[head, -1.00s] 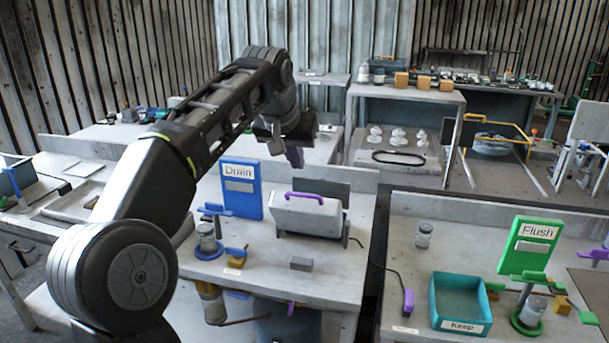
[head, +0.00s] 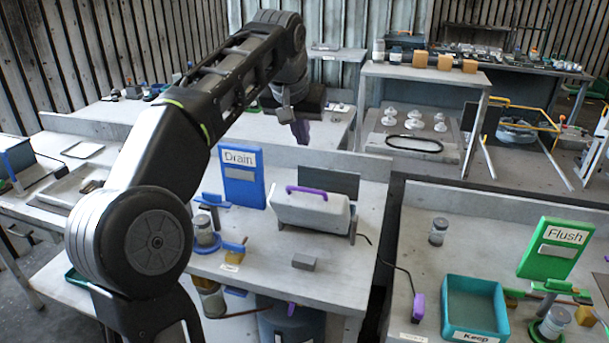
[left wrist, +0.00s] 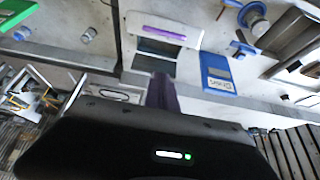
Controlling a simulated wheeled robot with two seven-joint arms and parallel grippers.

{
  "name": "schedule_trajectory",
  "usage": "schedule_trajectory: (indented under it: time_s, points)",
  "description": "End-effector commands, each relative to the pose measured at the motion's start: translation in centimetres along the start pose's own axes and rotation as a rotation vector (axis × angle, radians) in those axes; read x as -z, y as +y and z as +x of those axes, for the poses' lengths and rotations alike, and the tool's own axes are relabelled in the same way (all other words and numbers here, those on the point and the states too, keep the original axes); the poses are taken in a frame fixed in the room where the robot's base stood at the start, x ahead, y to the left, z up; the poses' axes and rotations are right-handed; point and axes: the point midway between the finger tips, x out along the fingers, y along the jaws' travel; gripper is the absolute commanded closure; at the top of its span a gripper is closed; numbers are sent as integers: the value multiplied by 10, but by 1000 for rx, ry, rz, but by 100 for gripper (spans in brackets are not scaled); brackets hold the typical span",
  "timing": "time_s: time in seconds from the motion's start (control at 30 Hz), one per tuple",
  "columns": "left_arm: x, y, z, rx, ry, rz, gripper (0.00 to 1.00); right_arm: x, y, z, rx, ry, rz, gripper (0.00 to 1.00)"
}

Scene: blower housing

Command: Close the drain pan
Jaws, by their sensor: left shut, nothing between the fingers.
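A pale grey box with a purple handle (head: 318,190) stands on the middle bench beside the blue Drain sign (head: 242,178). I take it to be the drain pan (head: 310,214), but cannot be sure. A dark upright panel (head: 330,180) stands behind it. Its pale top and handle also show in the left wrist view (left wrist: 165,33). My left gripper (head: 301,130) is shut and empty, with purple fingers, in the air beyond and above the box, not touching it. Its fingers also show in the left wrist view (left wrist: 161,93). My right gripper is not in view.
A small grey block (head: 304,262) and a jar on a blue stand (head: 204,232) are on the bench in front of the box. To the right are a teal Keep bin (head: 446,303), a green Flush sign (head: 556,250) and a loose jar (head: 438,231). The space above the box is clear.

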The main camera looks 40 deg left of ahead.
Motion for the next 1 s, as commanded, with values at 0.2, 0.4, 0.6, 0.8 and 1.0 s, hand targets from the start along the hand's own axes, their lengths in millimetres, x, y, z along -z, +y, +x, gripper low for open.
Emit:
schedule_trajectory:
  time_s: [0.2,0.4,0.6,0.8,1.0]
  points:
    - [-1,0,31,1,-5,0,100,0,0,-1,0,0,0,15]
    - [-2,0,72,0,-7,0,100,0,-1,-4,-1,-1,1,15]
    - [-16,-1,95,0,-2,0,100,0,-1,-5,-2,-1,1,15]
    - [-35,-1,100,1,-2,-1,100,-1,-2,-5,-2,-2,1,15]
    - [-40,0,102,0,-1,0,100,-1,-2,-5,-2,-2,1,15]
